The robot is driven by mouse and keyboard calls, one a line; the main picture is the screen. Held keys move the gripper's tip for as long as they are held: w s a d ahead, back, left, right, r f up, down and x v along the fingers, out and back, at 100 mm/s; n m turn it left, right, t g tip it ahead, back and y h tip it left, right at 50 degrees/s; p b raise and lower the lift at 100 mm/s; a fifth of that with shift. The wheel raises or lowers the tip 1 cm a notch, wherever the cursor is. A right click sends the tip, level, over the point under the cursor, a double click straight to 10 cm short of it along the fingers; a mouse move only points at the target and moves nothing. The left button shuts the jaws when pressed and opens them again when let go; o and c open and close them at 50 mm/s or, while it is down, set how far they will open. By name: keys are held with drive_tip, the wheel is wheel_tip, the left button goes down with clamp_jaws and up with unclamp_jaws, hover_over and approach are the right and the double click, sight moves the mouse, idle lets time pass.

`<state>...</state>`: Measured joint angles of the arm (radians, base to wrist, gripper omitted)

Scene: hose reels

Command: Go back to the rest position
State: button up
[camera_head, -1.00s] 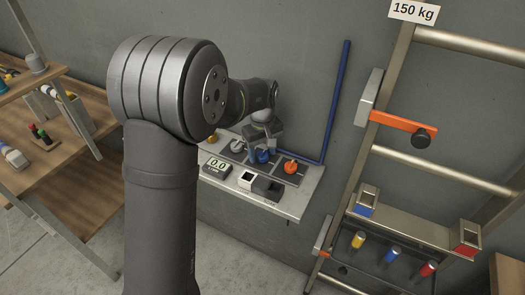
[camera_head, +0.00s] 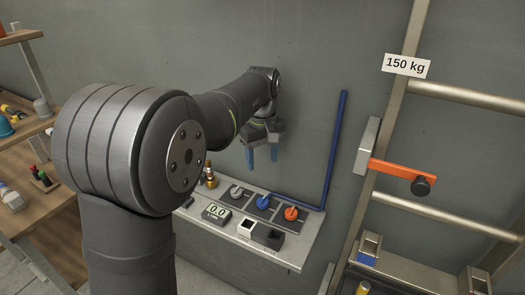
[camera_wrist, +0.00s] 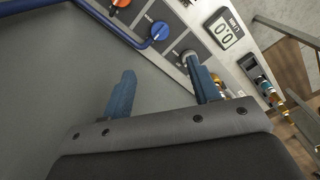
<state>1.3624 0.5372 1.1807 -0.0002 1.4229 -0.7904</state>
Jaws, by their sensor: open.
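My gripper (camera_head: 262,155) has two blue fingers and hangs above the back of the wall shelf in the head view, apart from everything on it. In the wrist view my gripper (camera_wrist: 160,92) shows its fingers spread with nothing between them. On the shelf (camera_head: 290,249) stand a grey knob (camera_head: 236,191), a blue knob (camera_head: 263,202) and an orange knob (camera_head: 291,213) in a row. The blue knob also shows in the wrist view (camera_wrist: 159,30).
A display reading 0.0 (camera_head: 216,212) and a black-and-white box (camera_head: 259,233) sit at the shelf's front. A blue pipe (camera_head: 335,150) runs up the wall. A metal rack with an orange lever (camera_head: 395,173) stands at right. A wooden shelf unit (camera_head: 50,205) is at left.

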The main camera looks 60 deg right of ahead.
sight(263, 200)
wheel_tip(263, 200, up, 2)
drive_tip(key=shift+r, duration=0.1)
idle(0.7)
wheel_tip(263, 200, down, 18)
drive_tip(key=shift+r, duration=0.2)
idle(0.4)
